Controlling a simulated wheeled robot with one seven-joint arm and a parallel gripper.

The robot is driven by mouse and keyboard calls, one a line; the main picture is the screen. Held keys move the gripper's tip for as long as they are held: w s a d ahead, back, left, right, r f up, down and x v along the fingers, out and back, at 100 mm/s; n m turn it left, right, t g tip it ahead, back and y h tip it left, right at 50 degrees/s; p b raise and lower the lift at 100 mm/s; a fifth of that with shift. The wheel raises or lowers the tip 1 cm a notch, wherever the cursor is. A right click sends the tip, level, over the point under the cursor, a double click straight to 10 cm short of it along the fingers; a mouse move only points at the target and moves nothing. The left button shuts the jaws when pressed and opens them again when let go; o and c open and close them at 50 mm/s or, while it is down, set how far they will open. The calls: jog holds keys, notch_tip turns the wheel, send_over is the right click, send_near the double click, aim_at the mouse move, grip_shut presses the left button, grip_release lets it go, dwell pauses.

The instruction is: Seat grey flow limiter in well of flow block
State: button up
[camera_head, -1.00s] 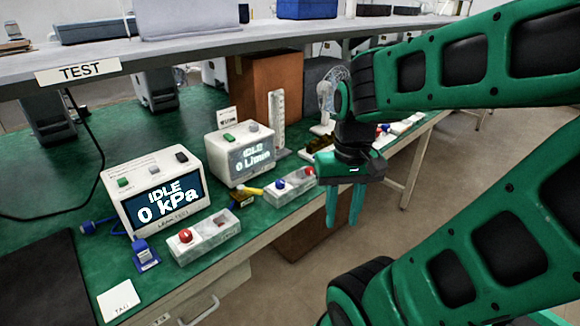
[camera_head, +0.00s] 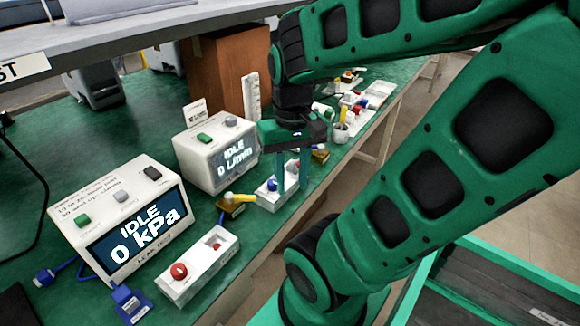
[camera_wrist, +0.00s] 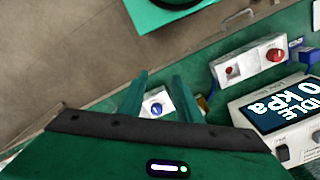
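My gripper (camera_head: 292,187) is open, its two green fingers apart and pointing down over the white block with a blue knob (camera_head: 263,199), beside the 0 L/min box. This looks like the flow block. In the wrist view the block (camera_wrist: 151,96) and its blue knob (camera_wrist: 157,109) show between the fingers of my gripper (camera_wrist: 160,88). Nothing is visibly held. The fingers hide part of the block in the head view, including where its well may be. I cannot pick out a grey flow limiter with certainty.
The 0 L/min box (camera_head: 211,165) stands behind the block. The 0 kPa box (camera_head: 103,212) and a white block with a red knob (camera_head: 205,262) are at left. A yellow part (camera_head: 238,199) lies between. More small parts crowd the bench's far right.

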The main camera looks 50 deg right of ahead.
jog(key=o, duration=0.4)
jog(key=shift+s, duration=0.1)
jog(key=n, duration=0.7)
send_over(295, 162)
jog(key=f, duration=0.4)
jog(key=shift+s+d, duration=0.1)
jog(key=shift+d, duration=0.1)
jog(key=shift+w+f, duration=0.15)
jog(key=shift+f, duration=1.45)
jog(key=shift+w+f, duration=0.1)
jog(key=shift+f, duration=1.5)
